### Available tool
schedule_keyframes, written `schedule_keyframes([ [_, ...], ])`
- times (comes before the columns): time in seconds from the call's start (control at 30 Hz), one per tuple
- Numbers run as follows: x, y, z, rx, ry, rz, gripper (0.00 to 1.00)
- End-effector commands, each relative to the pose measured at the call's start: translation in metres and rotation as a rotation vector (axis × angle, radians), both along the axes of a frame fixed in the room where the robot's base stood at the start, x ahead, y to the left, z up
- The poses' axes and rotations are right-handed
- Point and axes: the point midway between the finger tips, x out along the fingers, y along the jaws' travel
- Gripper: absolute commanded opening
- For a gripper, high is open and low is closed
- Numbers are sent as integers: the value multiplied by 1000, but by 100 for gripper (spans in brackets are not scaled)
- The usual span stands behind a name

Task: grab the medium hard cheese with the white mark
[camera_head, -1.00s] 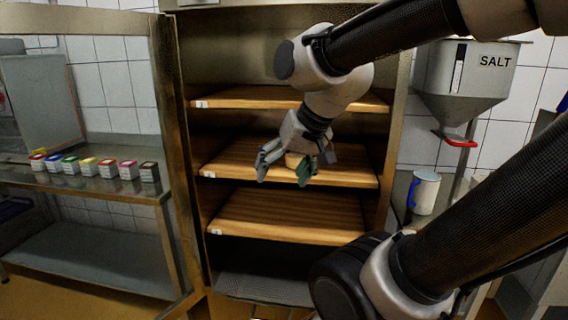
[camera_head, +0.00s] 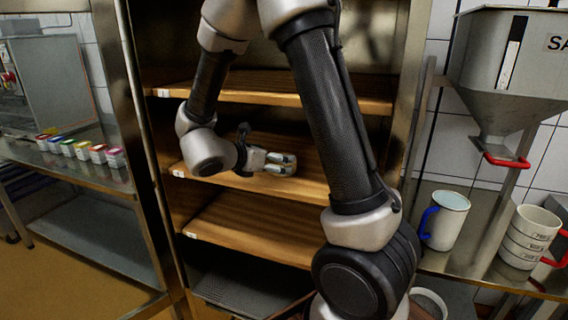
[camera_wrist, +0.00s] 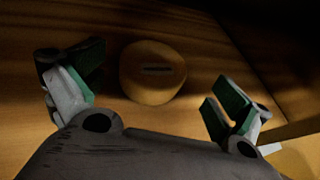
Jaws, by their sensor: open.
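A round yellow cheese (camera_wrist: 152,88) lies flat on a wooden shelf in the wrist view, with a small dark-looking bar mark on top; the dim light hides the mark's true colour. My gripper (camera_wrist: 160,72) is open, with one green-padded finger to the left of the cheese and one to the right, both apart from it. In the head view my gripper (camera_head: 281,164) reaches in over the middle shelf (camera_head: 300,187). I cannot make out the cheese there; my gripper likely covers it.
The rack has an upper shelf (camera_head: 270,97) above my gripper and a lower shelf (camera_head: 250,230) below. Small coloured boxes (camera_head: 83,150) stand on a left bench.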

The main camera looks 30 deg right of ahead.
Motion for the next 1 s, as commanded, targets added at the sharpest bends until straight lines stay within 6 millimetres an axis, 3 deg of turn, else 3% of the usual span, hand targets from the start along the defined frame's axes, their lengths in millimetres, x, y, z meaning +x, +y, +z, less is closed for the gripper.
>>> schedule_keyframes([
  [0.4, 23, -45, -28, 0, 3, 2, 100],
  [0.67, 24, -48, -30, 1, 2, 5, 100],
  [0.9, 24, -48, -30, 1, 2, 5, 58],
  [1.0, 24, -48, -29, 1, 2, 5, 57],
])
